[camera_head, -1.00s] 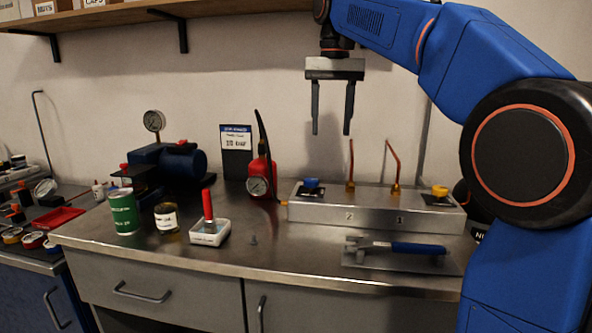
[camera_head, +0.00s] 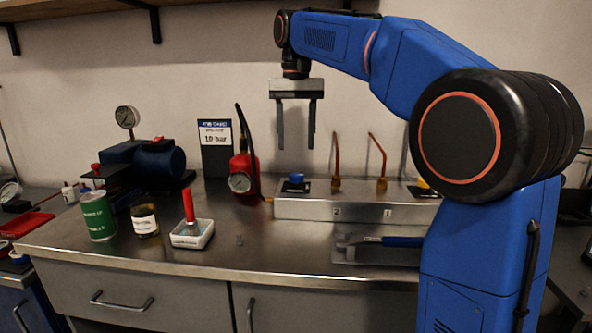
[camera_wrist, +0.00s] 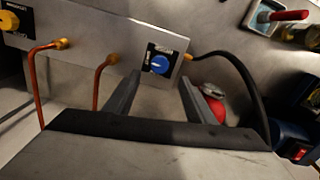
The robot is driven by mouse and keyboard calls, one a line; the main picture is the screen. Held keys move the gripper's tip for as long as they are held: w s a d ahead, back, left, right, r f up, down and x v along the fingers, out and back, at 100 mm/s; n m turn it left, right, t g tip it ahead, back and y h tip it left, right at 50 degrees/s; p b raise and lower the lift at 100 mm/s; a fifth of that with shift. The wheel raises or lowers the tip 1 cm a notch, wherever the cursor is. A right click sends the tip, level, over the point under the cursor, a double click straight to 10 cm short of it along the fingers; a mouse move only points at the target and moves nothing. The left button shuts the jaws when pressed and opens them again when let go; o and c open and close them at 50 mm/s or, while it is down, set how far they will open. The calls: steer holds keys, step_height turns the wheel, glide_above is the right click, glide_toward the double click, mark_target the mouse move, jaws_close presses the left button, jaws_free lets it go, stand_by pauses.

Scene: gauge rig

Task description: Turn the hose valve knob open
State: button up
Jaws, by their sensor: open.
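The blue knob (camera_head: 296,178) sits on a small dark label plate at the left end of the grey metal manifold (camera_head: 350,209). The wrist view also shows the blue knob (camera_wrist: 160,64), with a light pointer mark. A black hose (camera_wrist: 237,72) leaves the manifold beside it. My gripper (camera_head: 295,147) is open and empty, pointing down above the knob and apart from it. In the wrist view the knob appears between and just beyond the two fingertips (camera_wrist: 160,82). A yellow knob (camera_head: 423,183) at the right end is partly hidden by my arm.
Two copper tubes (camera_head: 336,158) rise from the manifold right of the blue knob. A blue-handled tool (camera_head: 400,242) lies in front. The bench front centre is mostly clear.

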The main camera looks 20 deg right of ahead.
mark_target(296, 174)
step_height(296, 174, down, 9)
steer(key=shift+r, duration=0.15)
stand_by(0.4)
steer(key=c, duration=1.1)
